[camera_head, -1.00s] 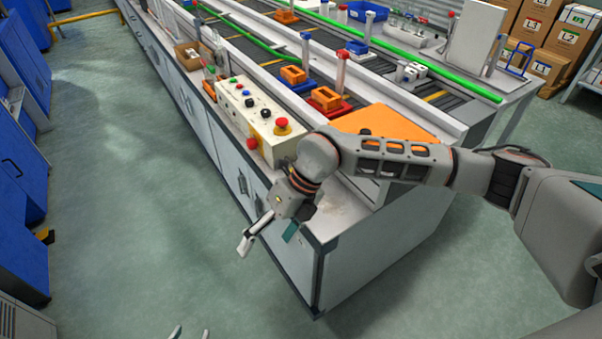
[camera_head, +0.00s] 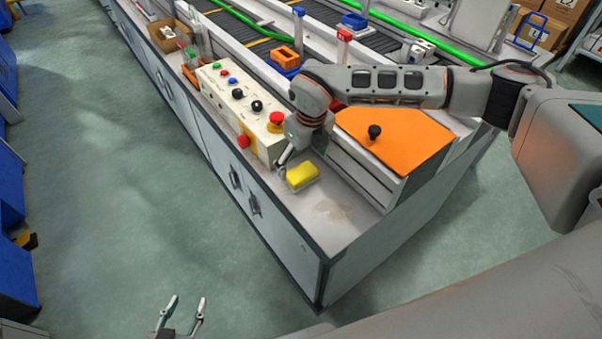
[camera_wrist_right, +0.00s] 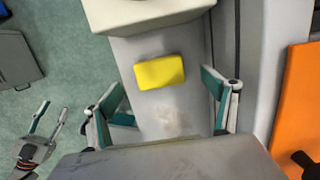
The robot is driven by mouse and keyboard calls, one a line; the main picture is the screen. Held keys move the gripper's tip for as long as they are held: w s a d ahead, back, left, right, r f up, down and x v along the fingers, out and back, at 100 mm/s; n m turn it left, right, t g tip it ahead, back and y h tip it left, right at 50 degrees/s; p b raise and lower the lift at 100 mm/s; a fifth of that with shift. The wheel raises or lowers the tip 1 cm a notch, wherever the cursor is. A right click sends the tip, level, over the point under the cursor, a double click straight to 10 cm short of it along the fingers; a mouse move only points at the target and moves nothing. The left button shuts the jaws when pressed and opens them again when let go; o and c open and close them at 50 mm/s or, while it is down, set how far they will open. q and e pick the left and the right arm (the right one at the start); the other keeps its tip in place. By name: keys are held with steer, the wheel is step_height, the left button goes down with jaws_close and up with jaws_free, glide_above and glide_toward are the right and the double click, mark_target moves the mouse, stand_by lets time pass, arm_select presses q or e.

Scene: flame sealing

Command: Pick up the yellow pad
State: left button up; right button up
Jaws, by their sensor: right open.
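The yellow pad (camera_head: 302,177) lies flat on the grey counter between the control box and the counter's near corner. It also shows in the right wrist view (camera_wrist_right: 160,72), lying between and a little beyond my open fingers. My right gripper (camera_wrist_right: 165,105) is open and empty, above the counter. In the head view my right gripper (camera_head: 286,160) is just left of the pad and partly hidden by its own wrist. My left gripper (camera_head: 184,312) is open and empty, low over the floor at the bottom of the head view.
A control box (camera_head: 238,108) with buttons and a red knob stands just beyond the pad. An orange plate (camera_head: 395,140) with a black knob lies to the right. The counter edge drops to open green floor (camera_head: 150,200). A stained patch of bare counter (camera_head: 330,212) lies nearer.

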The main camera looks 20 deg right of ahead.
mark_target(302, 171)
steer(key=f, duration=0.5)
steer(key=shift+w+a+f, duration=0.1)
steer(key=shift+w+a, duration=0.05)
steer(key=shift+w, duration=0.05)
steer(key=c, duration=1.2)
step_height(302, 171, up, 20)
steer(key=shift+r, duration=0.1)
